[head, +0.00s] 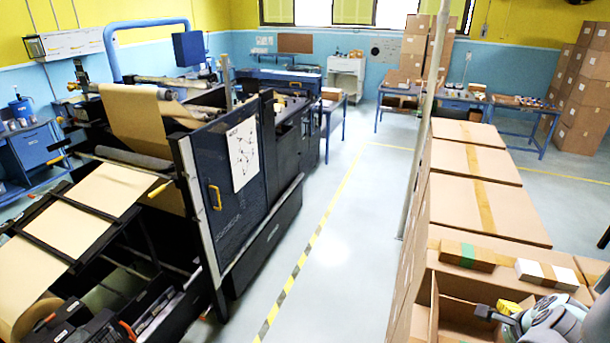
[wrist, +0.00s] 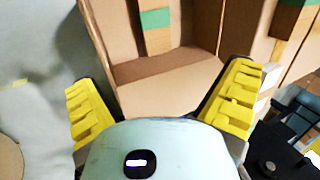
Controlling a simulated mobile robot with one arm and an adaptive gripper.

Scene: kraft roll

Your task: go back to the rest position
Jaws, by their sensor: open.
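My gripper (head: 498,309) is at the lower right of the head view, over an open cardboard box (head: 432,310). In the wrist view, the two yellow-padded fingers of my gripper (wrist: 161,82) are spread wide with nothing between them. A small carton with a green band (head: 467,256) rests at the far side of the open box. A green band also shows in the wrist view, near the top.
Large taped cartons (head: 480,203) stand behind. A thin grey pole (head: 424,120) rises left of them. A dark paper machine (head: 235,190) fills the left; the floor aisle (head: 340,240) between is clear.

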